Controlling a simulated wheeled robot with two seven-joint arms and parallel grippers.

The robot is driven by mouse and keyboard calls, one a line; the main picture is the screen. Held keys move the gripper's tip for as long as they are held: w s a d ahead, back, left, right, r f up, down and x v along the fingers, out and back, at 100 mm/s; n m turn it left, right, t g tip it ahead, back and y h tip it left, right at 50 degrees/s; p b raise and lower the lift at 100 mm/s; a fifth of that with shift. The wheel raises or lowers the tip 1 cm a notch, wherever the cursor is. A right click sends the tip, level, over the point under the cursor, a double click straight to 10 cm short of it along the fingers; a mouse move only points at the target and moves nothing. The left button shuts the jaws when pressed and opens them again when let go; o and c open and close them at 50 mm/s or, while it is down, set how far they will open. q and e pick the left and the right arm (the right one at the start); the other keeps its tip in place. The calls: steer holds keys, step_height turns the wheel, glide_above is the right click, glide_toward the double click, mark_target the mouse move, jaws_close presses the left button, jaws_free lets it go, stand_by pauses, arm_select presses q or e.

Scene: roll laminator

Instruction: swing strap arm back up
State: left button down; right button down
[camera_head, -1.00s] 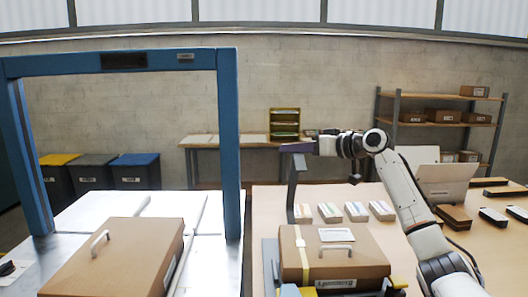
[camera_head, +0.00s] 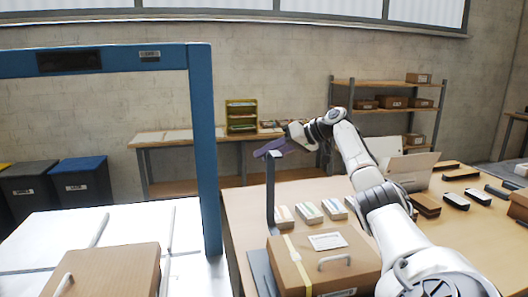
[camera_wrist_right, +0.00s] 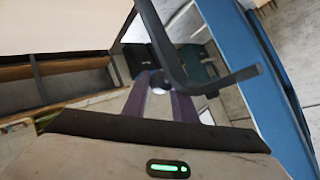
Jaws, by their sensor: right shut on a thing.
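The dark strap arm (camera_head: 270,192) stands near upright at the left side of the strapping station in the head view. My right gripper (camera_head: 268,151), with purple fingers, is shut on its top end. In the right wrist view the dark bent bar of the strap arm (camera_wrist_right: 168,52) runs across beyond the purple fingers (camera_wrist_right: 160,100); the exact contact is partly hidden. A brown carton (camera_head: 350,262) with a handle, a white label and a yellow strap (camera_head: 297,262) sits at the station, right of the arm. My left gripper is out of view.
Several small card stacks (camera_head: 309,212) lie behind the carton on the wooden table (camera_head: 240,207). A blue frame (camera_head: 203,150) stands at left over a white table with another handled carton (camera_head: 110,272). An open box (camera_head: 410,172) and dark items lie at right.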

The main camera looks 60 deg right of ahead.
steer(key=shift+a+f, duration=0.25)
steer(key=shift+f, duration=0.7)
steer(key=c, duration=1.5)
jaws_free()
steer(key=shift+s+d, duration=0.1)
steer(key=shift+s, duration=0.05)
steer(key=shift+s+r+b, duration=0.15)
steer(key=shift+s+b, duration=0.1)
steer(key=shift+b, duration=0.05)
steer(key=b+v, duration=0.1)
steer(key=v, duration=0.6)
steer(key=r+b+v, duration=0.1)
steer(key=v, duration=0.2)
steer(key=shift+w+d+r+b, duration=0.1)
steer(key=shift+w+d+b, duration=0.05)
steer(key=shift+d+b, duration=0.2)
